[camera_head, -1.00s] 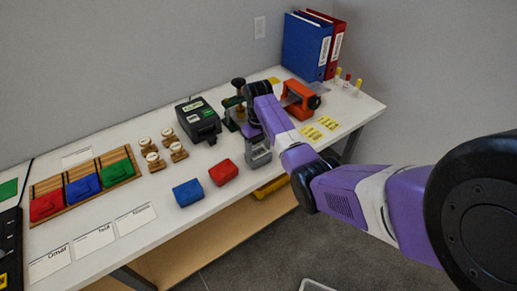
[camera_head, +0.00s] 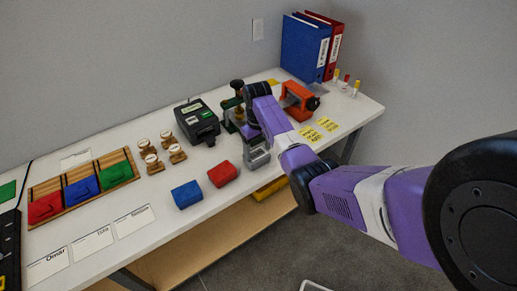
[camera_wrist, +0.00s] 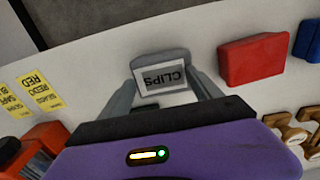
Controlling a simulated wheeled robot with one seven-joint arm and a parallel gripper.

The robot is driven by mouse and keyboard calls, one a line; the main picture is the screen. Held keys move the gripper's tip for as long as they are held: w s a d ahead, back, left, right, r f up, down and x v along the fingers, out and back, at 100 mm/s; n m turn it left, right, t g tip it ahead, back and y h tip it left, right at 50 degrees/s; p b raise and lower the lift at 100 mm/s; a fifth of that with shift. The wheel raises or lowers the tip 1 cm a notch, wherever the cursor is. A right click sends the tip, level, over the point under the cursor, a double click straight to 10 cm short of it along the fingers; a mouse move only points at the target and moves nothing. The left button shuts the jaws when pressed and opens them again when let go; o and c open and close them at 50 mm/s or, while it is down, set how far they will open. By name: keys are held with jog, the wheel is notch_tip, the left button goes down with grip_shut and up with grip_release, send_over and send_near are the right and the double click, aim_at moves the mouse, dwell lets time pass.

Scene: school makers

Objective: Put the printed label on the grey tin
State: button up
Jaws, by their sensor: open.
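The grey tin (camera_wrist: 161,58) lies on the white table between the two fingers of my gripper (camera_wrist: 166,80) in the wrist view. The printed label (camera_wrist: 158,80), white-edged with "CLIPS" upside down, lies against the tin's near side; I cannot tell whether it is stuck on. My gripper is open, a finger on either side of the label and tin. In the head view the tin (camera_head: 258,157) shows in part below my purple wrist, which hides the fingers and the label.
Red (camera_head: 222,173) and blue (camera_head: 187,194) boxes stand left of the tin. A black label printer (camera_head: 197,120), a green-based press (camera_head: 232,115) and an orange device (camera_head: 299,101) stand behind and around my arm. Yellow labels (camera_head: 318,130) lie to the right. The table's front edge is close.

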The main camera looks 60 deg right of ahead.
aim_at(257, 154)
notch_tip(257, 154, up, 12)
jog(key=p, duration=0.1)
jog(key=shift+a+p, duration=0.3)
jog(key=shift+p, duration=0.1)
dwell(0.6)
